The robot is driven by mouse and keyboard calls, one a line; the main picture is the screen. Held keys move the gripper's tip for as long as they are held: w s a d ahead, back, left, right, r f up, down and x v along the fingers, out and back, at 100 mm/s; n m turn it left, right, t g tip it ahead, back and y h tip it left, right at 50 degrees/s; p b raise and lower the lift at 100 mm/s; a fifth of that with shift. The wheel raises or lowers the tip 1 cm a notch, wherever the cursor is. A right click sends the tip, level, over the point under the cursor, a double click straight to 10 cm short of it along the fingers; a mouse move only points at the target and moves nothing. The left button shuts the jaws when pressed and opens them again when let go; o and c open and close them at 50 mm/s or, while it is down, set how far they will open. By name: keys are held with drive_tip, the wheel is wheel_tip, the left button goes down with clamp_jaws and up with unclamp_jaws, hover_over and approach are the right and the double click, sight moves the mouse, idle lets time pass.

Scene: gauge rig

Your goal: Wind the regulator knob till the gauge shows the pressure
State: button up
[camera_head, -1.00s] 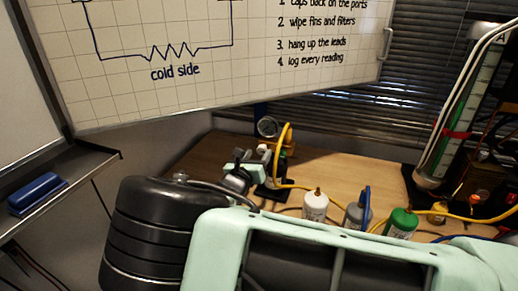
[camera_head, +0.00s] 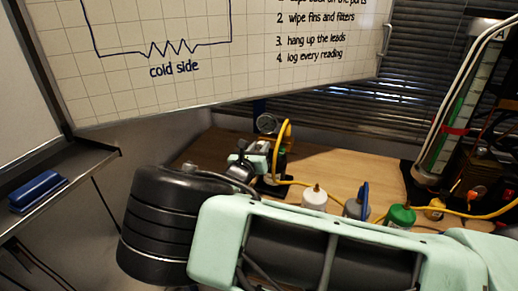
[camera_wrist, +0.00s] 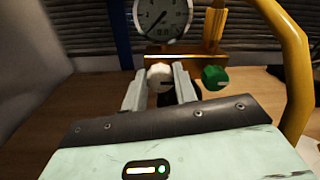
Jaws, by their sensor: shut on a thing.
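The round pressure gauge (camera_wrist: 162,18) is at the top of the wrist view, cut off by the frame edge. Its dark needle seems to point to the lower left, and its numbers are too small to read surely. A white knob (camera_wrist: 159,77) with a dark mark sits below it, on a brass-coloured body. My gripper (camera_wrist: 159,88) is shut on this white knob, one finger on each side. In the head view the gauge (camera_head: 267,124) stands at the back of the bench, with my gripper (camera_head: 260,158) just below it.
A green knob (camera_wrist: 215,77) sits close to the right finger. A yellow hose (camera_wrist: 295,60) arches at the right. On the wooden bench (camera_head: 330,165) stand a white bottle (camera_head: 314,198), a grey bottle (camera_head: 355,207) and a green-topped bottle (camera_head: 401,216).

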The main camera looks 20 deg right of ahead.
drive_tip(key=m+b, duration=0.1)
drive_tip(key=m, duration=0.2)
drive_tip(key=shift+m+b, duration=0.6)
drive_tip(key=shift+m, duration=1.7)
drive_tip(key=o, duration=1)
drive_tip(key=shift+s, duration=0.15)
drive_tip(key=b+v, duration=0.3)
drive_tip(key=v, duration=1.4)
drive_tip(key=shift+s, duration=0.15)
